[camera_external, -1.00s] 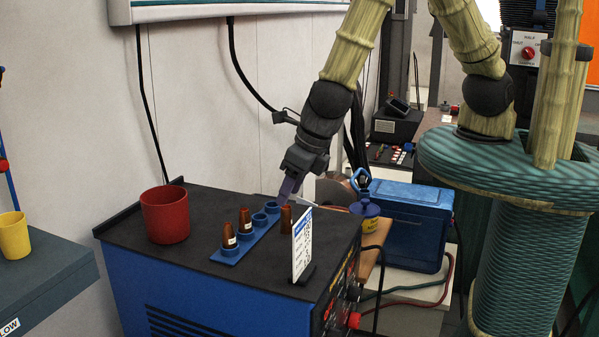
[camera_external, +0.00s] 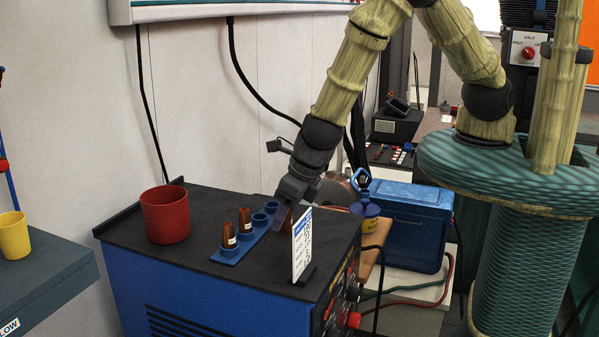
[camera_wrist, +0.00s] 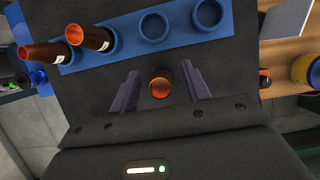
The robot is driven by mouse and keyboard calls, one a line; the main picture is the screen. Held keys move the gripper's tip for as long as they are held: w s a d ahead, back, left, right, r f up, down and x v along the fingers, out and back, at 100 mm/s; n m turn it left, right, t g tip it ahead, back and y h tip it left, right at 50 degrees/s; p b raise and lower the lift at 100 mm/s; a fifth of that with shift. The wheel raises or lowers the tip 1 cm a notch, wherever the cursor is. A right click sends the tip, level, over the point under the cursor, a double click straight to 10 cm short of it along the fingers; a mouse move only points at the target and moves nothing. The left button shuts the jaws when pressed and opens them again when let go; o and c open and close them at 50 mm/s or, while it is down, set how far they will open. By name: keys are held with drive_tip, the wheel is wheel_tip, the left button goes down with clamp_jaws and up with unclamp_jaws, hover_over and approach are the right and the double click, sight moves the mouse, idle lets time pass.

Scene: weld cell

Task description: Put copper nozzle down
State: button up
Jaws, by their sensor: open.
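A copper nozzle (camera_wrist: 160,88) stands between the two fingers of my open gripper (camera_wrist: 158,74) in the wrist view, with gaps to both sides. In the external view, my gripper (camera_external: 279,217) is low over the welder's top and partly hides this nozzle (camera_external: 287,217), which stands beside the blue rack (camera_external: 229,254). The blue rack (camera_wrist: 105,57) also crosses the top of the wrist view. Two of its cups hold copper nozzles (camera_external: 245,220) with pale labels; the other two cups are empty.
A red cup (camera_external: 165,215) stands left of the rack on the black welder top (camera_external: 190,262). An upright white card (camera_external: 302,244) stands close to the right of my gripper. A blue box (camera_external: 405,225) sits behind to the right.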

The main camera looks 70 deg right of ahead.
drive_tip(key=shift+w+f, duration=0.3)
drive_tip(key=shift+f, duration=0.3)
clamp_jaws()
drive_tip(key=shift+r, duration=0.1)
wheel_tip(320, 180, up, 10)
drive_tip(key=p, duration=0.3)
idle(0.4)
idle(0.7)
